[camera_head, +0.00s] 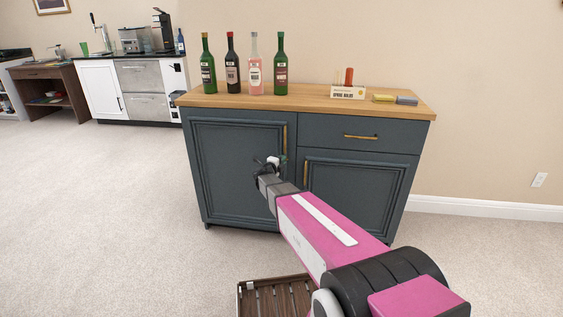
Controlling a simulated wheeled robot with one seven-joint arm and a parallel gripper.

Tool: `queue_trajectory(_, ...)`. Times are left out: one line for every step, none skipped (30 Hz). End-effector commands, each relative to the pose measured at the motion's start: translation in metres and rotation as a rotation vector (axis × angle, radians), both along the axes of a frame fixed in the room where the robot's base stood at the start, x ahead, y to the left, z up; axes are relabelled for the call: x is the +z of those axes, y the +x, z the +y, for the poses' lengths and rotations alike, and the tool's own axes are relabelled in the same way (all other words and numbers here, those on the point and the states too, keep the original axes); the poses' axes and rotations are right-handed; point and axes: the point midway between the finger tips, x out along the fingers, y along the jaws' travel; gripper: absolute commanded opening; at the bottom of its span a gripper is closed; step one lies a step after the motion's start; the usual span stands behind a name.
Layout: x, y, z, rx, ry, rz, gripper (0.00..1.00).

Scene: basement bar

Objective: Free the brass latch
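A dark blue-grey cabinet (240,212) with a wooden top stands against the wall. Brass-coloured fittings show on its front: an upright bar on the left door (284,139), a level handle on the drawer (360,136) and an upright bar on the right door (306,172). I cannot tell which of these, if any, is the latch. Both doors and the drawer look closed. My gripper (271,163) appears in front of the left door, below and left of that door's brass bar. Its fingers are small and dark, so their opening and any contact are unclear.
Several bottles (254,72) stand on the cabinet top at the left. A small labelled box (347,91) and yellow and grey items (383,98) lie at the right. A slatted wooden tray (250,304) shows at the bottom edge. Carpet at the left is clear.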

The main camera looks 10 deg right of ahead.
Motion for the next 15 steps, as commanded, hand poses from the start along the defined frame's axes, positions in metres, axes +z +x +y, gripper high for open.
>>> queue_trajectory(-0.0002, -0.0001, 0.0, 0.0, 0.0, 0.0, 0.0)
queue_trajectory(-0.0002, -0.0001, 0.0001, 0.0, -0.001, 0.001, 0.0)
queue_trajectory(-0.0003, -0.0001, 0.0001, 0.0, -0.002, 0.001, 0.0)
queue_trajectory(-0.0004, -0.0001, 0.0001, 0.0, -0.004, 0.002, 0.0)
queue_trajectory(-0.0005, -0.0001, 0.0001, 0.0, -0.007, 0.002, 0.0)
queue_trajectory(-0.0006, -0.0001, 0.0001, 0.0, -0.013, 0.005, 0.0)
queue_trajectory(-0.0007, 0.0, 0.0, 0.0, -0.02, 0.006, 0.0)
queue_trajectory(-0.0009, 0.0, 0.0, 0.0, -0.028, 0.009, 0.0)
queue_trajectory(-0.001, 0.0, 0.0, 0.0, -0.041, 0.014, 0.0)
queue_trajectory(-0.0012, -0.0001, 0.0001, 0.0, -0.052, 0.017, 0.0)
queue_trajectory(-0.0014, -0.0001, -0.0001, -0.001, -0.065, 0.021, 0.0)
queue_trajectory(-0.0017, -0.0001, -0.0001, -0.001, -0.084, 0.028, 0.0)
queue_trajectory(-0.0018, -0.0001, -0.0001, -0.001, -0.101, 0.034, 0.0)
queue_trajectory(-0.002, 0.0001, -0.0001, 0.0, -0.12, 0.039, 0.0)
queue_trajectory(-0.0024, 0.0001, -0.0001, 0.0, -0.146, 0.048, 0.0)
